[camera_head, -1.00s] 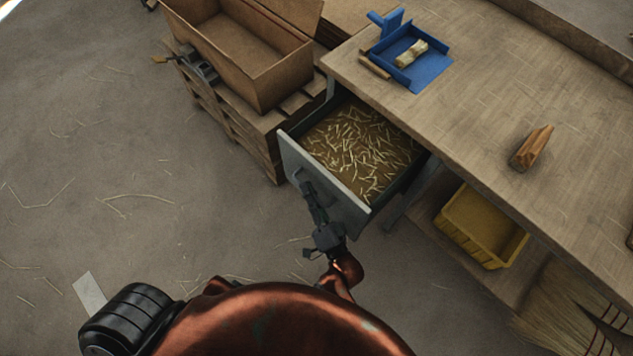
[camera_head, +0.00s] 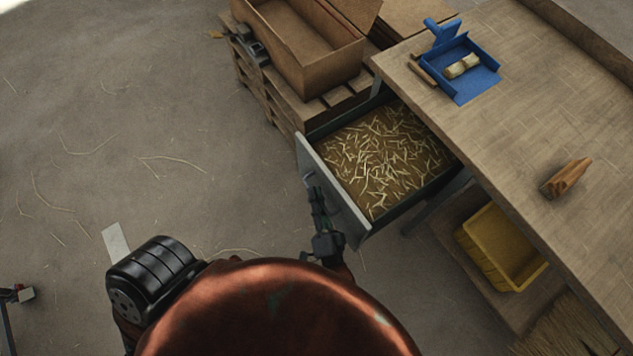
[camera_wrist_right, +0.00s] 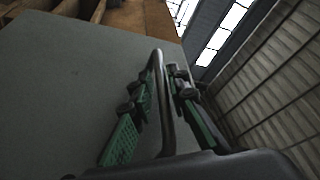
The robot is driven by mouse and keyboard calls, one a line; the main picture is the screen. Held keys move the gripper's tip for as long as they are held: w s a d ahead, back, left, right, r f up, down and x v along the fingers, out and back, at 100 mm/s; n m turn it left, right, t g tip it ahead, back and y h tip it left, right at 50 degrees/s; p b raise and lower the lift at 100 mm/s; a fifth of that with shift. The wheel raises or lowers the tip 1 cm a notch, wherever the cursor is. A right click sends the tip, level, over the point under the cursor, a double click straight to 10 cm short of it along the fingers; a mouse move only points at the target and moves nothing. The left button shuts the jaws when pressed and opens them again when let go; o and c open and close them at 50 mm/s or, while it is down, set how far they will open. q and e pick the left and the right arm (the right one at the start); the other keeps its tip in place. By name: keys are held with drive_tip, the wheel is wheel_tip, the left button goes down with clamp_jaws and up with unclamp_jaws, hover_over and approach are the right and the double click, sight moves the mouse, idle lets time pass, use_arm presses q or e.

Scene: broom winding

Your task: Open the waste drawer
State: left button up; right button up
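The waste drawer (camera_head: 335,190) under the workbench is pulled out, and its bottom is covered with loose straw (camera_head: 385,160). Its grey front panel faces the lower left. My right gripper (camera_head: 318,205) is at the outer side of this front, on the bar handle (camera_head: 308,180). In the right wrist view the handle bar (camera_wrist_right: 164,105) runs between the two green-padded fingers of my right gripper (camera_wrist_right: 162,85), which are close on both sides of it. The grey drawer front (camera_wrist_right: 70,90) fills the left of that view.
A yellow bin (camera_head: 505,245) sits on the lower shelf. The floor to the left is mostly clear.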

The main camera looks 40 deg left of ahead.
drive_tip(key=shift+o, duration=1.1)
drive_tip(key=shift+d, duration=0.1)
drive_tip(key=v, duration=1.2)
